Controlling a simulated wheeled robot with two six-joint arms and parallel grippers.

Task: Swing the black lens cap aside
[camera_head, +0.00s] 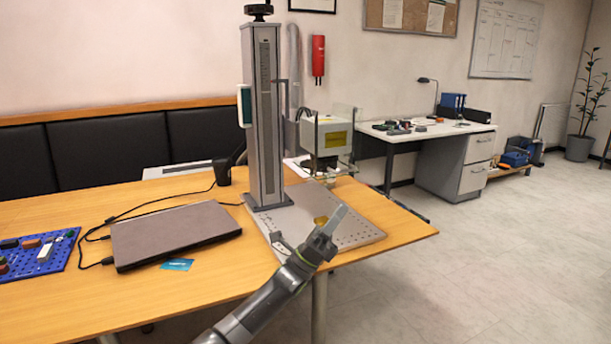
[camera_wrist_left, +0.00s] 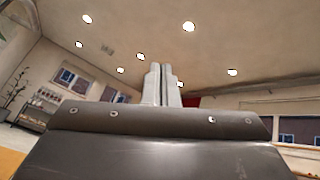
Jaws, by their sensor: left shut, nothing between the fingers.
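The laser marker has a tall grey column (camera_head: 262,110) and a boxy laser head (camera_head: 333,137) with a yellow label. Dark parts show under the head, but the black lens cap is too small to make out for sure. My left gripper (camera_head: 341,212) is over the front part of the perforated base plate, below and in front of the head and apart from it. Its fingers point up. In the left wrist view the two fingers (camera_wrist_left: 161,84) are together with nothing between them, and the ceiling is behind them. My right gripper is not in view.
A round gold piece (camera_head: 321,220) lies on the base plate (camera_head: 362,230), close to the left gripper. A closed laptop (camera_head: 172,235), a blue card (camera_head: 177,264) and a blue pegboard tray (camera_head: 40,254) are on the wooden table to the left. A second desk (camera_head: 425,131) stands behind.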

